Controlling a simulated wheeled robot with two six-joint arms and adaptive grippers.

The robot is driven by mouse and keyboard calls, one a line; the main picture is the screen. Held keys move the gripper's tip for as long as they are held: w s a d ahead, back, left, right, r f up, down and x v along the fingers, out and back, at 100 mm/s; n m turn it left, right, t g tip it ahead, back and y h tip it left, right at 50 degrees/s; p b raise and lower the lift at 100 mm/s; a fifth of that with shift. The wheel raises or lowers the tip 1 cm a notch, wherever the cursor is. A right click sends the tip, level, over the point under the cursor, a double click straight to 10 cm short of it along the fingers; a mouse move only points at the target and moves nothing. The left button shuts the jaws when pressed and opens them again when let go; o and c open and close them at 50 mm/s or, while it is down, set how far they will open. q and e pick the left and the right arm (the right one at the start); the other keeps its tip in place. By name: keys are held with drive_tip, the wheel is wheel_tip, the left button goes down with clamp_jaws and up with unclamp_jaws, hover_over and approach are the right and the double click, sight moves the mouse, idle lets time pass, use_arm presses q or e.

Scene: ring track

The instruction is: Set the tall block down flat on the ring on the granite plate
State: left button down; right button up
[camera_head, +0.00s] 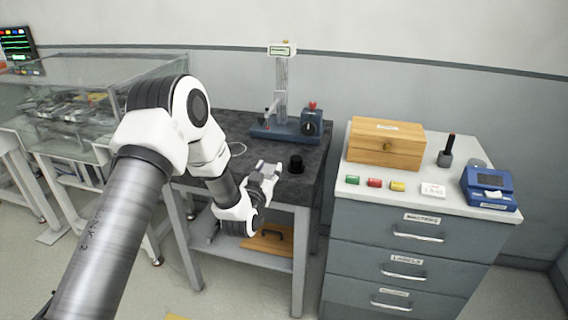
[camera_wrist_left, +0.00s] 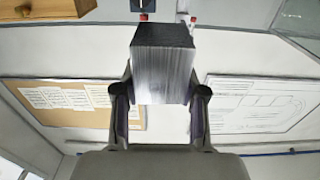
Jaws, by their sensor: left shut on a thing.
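My left gripper (camera_head: 264,178) is over the front part of the granite plate (camera_head: 225,122), the dark speckled top of the stand. In the left wrist view the gripper (camera_wrist_left: 160,98) is shut on the tall block (camera_wrist_left: 163,72), a silver brushed block with a dark end face, one finger on each side. In the head view the block is small and hard to tell from the fingers. A thin pale ring (camera_head: 238,149) shows on the plate beside my arm, partly hidden by it. I cannot tell the exact gap between block and plate. My right gripper is not in view.
A black cylinder (camera_head: 296,164) stands on the plate right of the gripper. A blue-based measuring stand (camera_head: 285,128) is at the back. A drawer cabinet (camera_head: 400,240) bearing a wooden box (camera_head: 386,147) is to the right. A glass case (camera_head: 85,90) is at the left.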

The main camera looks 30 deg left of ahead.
use_arm(q)
drive_tip(key=shift+f, duration=0.1)
drive_tip(key=shift+w+f, duration=0.1)
drive_tip(key=shift+f, duration=0.05)
drive_tip(key=s+d+f+m+h, duration=0.3)
drive_tip(key=s+d+f+h, duration=0.15)
drive_tip(key=d+f, duration=0.95)
drive_tip(key=s+d+r, duration=0.4)
drive_tip(key=s+r, duration=0.1)
drive_tip(key=s, duration=0.3)
drive_tip(key=shift+s+d+r+n, duration=0.25)
drive_tip(key=shift+s+r+n, duration=0.05)
drive_tip(key=shift+s, duration=0.1)
drive_tip(key=shift+y, duration=0.25)
